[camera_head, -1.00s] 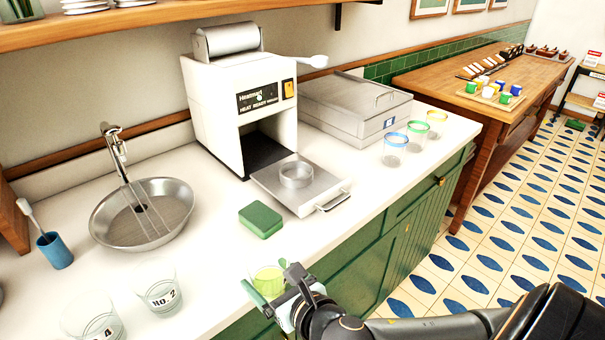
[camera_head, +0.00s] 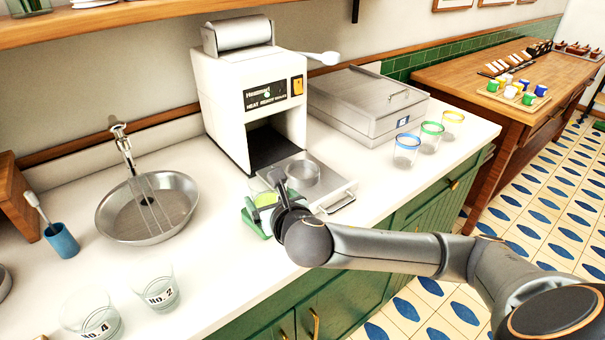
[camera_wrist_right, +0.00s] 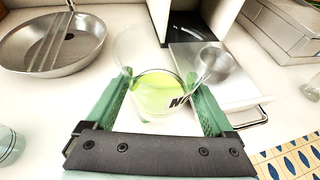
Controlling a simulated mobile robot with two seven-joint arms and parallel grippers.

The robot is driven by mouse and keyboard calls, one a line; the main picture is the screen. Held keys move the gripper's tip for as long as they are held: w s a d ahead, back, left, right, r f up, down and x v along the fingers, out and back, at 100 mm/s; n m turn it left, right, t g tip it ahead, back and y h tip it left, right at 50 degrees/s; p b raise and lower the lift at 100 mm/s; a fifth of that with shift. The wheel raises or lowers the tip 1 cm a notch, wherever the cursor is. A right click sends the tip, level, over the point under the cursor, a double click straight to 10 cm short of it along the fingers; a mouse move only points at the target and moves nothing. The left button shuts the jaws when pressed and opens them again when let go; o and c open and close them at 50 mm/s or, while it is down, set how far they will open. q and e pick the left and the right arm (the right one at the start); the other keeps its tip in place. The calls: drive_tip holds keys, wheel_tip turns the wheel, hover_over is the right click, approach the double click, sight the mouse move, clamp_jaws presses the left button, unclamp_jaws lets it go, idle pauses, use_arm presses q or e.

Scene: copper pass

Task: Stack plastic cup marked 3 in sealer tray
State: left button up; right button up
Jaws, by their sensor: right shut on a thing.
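My right gripper (camera_wrist_right: 155,100) is shut on a clear plastic cup (camera_wrist_right: 158,88) with yellow-green liquid in it. Only a dark "N" of the cup's marking shows, so I cannot read its number. In the head view the cup (camera_head: 262,199) is at the near left side of the sealer tray (camera_head: 335,190). The metal tray is pulled out from the white sealer (camera_head: 218,110) and has a round ring (camera_head: 303,173) on it. The ring (camera_wrist_right: 213,64) shows just right of the cup in the wrist view. My left gripper is not in view.
Cups marked No. 2 (camera_head: 158,291) and 4 (camera_head: 97,318) stand at the counter's near left. A steel sink basin (camera_head: 125,220) lies left. Colour-rimmed glasses (camera_head: 406,150) and a metal case (camera_head: 350,110) stand right of the sealer.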

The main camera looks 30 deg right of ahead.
drive_tip(key=w+d+r+m+h, duration=0.25)
drive_tip(key=w+r, duration=0.25)
drive_tip(key=r, duration=0.3)
drive_tip(key=p, duration=0.1)
hover_over(303, 176)
drive_tip(key=a, duration=0.1)
drive_tip(key=shift+n+y, duration=0.35)
drive_tip(key=f, duration=0.8)
drive_tip(key=shift+s, duration=0.3)
drive_tip(key=shift+w+d+f, duration=0.25)
drive_tip(key=shift+d+f, duration=0.1)
drive_tip(key=shift+f, duration=0.25)
drive_tip(key=shift+d+f, duration=0.1)
drive_tip(key=shift+f, duration=1.45)
drive_tip(key=shift+f, duration=0.1)
drive_tip(key=shift+f, duration=0.25)
drive_tip(key=o, duration=1.3)
drive_tip(key=shift+c, duration=0.2)
drive_tip(key=shift+r, duration=0.1)
